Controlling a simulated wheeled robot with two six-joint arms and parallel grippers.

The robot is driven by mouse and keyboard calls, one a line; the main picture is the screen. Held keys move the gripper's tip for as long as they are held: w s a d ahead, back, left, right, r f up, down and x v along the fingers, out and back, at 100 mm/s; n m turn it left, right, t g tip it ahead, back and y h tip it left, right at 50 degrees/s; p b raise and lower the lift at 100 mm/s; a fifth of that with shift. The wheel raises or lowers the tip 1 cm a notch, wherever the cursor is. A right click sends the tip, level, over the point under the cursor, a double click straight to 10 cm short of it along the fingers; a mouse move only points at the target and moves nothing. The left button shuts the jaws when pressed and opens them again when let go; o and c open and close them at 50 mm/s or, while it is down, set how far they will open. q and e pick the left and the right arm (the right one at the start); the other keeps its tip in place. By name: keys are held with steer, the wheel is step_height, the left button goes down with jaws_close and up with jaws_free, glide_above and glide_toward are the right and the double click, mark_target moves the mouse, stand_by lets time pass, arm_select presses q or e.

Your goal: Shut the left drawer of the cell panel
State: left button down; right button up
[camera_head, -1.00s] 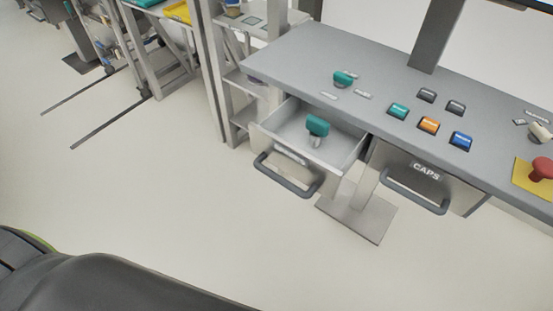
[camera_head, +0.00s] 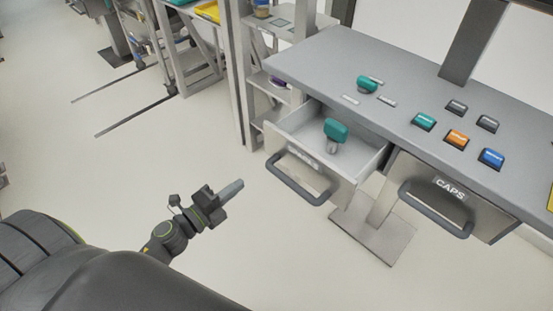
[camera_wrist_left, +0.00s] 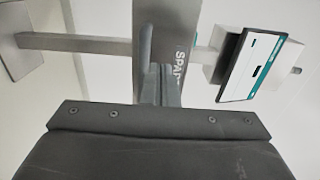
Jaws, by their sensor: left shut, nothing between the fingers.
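The left drawer (camera_head: 312,172) of the cell panel (camera_head: 385,85) is pulled out. It has a dark bar handle (camera_head: 297,182) and a label that is mostly hidden. A teal-topped object (camera_head: 335,132) stands inside it. My left gripper (camera_head: 236,187) is shut and empty, to the left of the drawer front and apart from it in the head view. My right gripper is not in view.
The right drawer (camera_head: 470,212), marked CAPS, is beside the left one. Coloured buttons (camera_head: 457,138) and a teal knob (camera_head: 367,84) are on the panel top. A grey shelf rack (camera_head: 262,60) stands at the left. The floor before the drawers is clear.

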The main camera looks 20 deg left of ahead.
arm_select(q)
steer(key=p, duration=0.4)
glide_toward(282, 152)
steer(key=x, duration=0.5)
steer(key=shift+w+r, duration=0.1)
steer(key=shift+w, duration=0.2)
steer(key=shift+w+d, duration=0.25)
steer(key=shift+w, duration=0.35)
steer(key=shift+w, duration=0.1)
